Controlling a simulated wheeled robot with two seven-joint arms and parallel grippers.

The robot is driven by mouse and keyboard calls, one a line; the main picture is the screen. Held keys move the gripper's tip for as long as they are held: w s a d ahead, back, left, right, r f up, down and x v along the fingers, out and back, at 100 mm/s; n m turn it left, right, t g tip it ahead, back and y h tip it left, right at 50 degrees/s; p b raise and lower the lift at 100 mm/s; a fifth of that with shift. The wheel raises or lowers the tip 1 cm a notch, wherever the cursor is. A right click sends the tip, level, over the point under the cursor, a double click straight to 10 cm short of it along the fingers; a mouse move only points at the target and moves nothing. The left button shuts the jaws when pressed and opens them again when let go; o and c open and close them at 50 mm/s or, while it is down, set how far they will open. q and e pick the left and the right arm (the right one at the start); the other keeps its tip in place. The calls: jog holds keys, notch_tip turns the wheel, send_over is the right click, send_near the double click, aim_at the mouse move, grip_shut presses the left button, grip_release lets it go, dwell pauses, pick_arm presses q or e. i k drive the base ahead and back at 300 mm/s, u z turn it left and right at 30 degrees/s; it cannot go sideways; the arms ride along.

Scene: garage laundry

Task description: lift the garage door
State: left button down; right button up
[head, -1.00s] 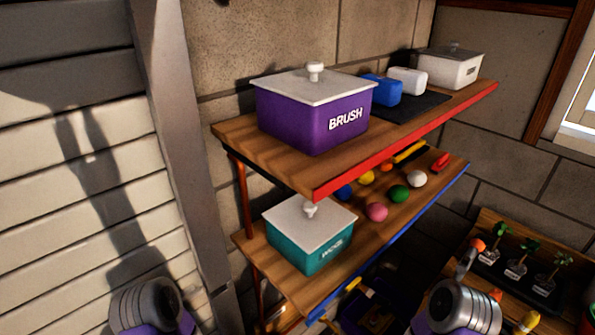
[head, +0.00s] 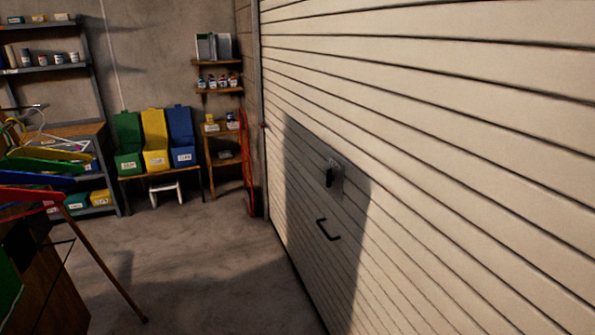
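The garage door (head: 440,110) is a pale, slatted door filling the right side of the head view. Its bottom edge meets the floor, so it is down. A dark bar handle (head: 327,231) sits low on it. Above the handle is a small plate with a black latch or lock (head: 329,178); its exact state is too small to tell. A shadow falls over the handle and the plate. Neither of my grippers is in view.
Green, yellow and blue bins (head: 154,143) stand on a low bench by the back wall, with a small white stool (head: 165,190) below. Shelves (head: 60,68) are at the left. Coloured hangers (head: 45,165) and a wooden stand are at the near left. The concrete floor (head: 200,265) before the door is clear.

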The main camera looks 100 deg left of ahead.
aim_at(456, 138)
jog(key=u, duration=0.1)
jog(key=k, duration=0.4)
jog(key=u, duration=3.3)
jog(key=i, duration=0.9)
jog(key=u, duration=0.3)
